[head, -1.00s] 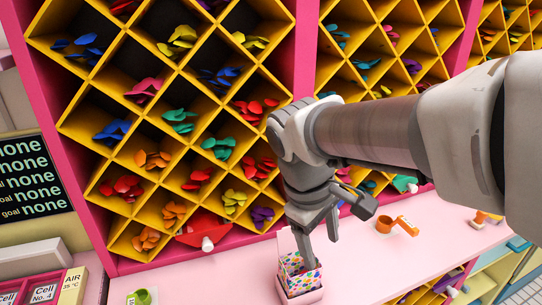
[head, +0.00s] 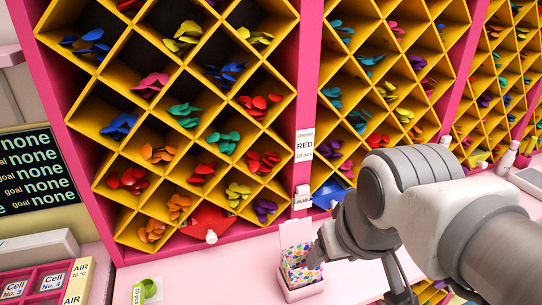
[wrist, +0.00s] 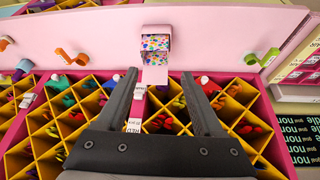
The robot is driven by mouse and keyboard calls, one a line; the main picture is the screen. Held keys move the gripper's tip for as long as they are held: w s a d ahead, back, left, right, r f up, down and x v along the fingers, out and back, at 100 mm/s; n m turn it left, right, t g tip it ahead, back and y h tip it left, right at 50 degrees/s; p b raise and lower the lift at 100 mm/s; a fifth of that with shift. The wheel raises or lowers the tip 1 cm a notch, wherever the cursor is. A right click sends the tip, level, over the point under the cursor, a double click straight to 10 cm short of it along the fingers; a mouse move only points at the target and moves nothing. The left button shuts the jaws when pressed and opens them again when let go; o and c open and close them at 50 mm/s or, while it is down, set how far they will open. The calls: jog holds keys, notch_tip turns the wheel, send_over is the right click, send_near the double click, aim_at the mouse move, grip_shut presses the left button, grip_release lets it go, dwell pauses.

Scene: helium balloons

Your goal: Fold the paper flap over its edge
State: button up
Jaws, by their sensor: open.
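A small pink box (head: 304,293) stands on the pale pink counter, with its lid standing up at the back. Dotted multicoloured paper (head: 303,272) lines it and shows at its opening; which part is the flap I cannot tell. In the wrist view the box's dotted paper (wrist: 155,45) lies just beyond my fingertips, near the middle. My gripper (wrist: 159,73) is open and empty, its two dark fingers spread apart.
A yellow diamond-celled rack (head: 190,130) with coloured balloons stands behind the counter (head: 190,280). A green ring holder (head: 150,287) sits left of the box. In the wrist view orange holders (wrist: 65,55) stand to the left. The counter immediately around the box is clear.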

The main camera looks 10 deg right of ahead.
jog(key=shift+s+m, duration=0.2)
jog(key=shift+m, duration=0.1)
jog(key=shift+w+r, duration=0.15)
jog(key=shift+w, duration=0.1)
jog(key=c, duration=0.5)
jog(key=w, duration=0.2)
jog(key=w+r+b, duration=0.1)
jog(key=w, duration=0.2)
jog(key=shift+a+r, duration=0.15)
grip_shut()
jog(key=n+g+b, duration=0.2)
jog(key=g+b, duration=0.2)
jog(key=b, duration=0.1)
send_over(294, 229)
jog(key=w, duration=0.7)
notch_tip(294, 229, down, 9)
notch_tip(294, 229, down, 9)
jog(key=s, duration=0.2)
jog(key=shift+a, duration=0.15)
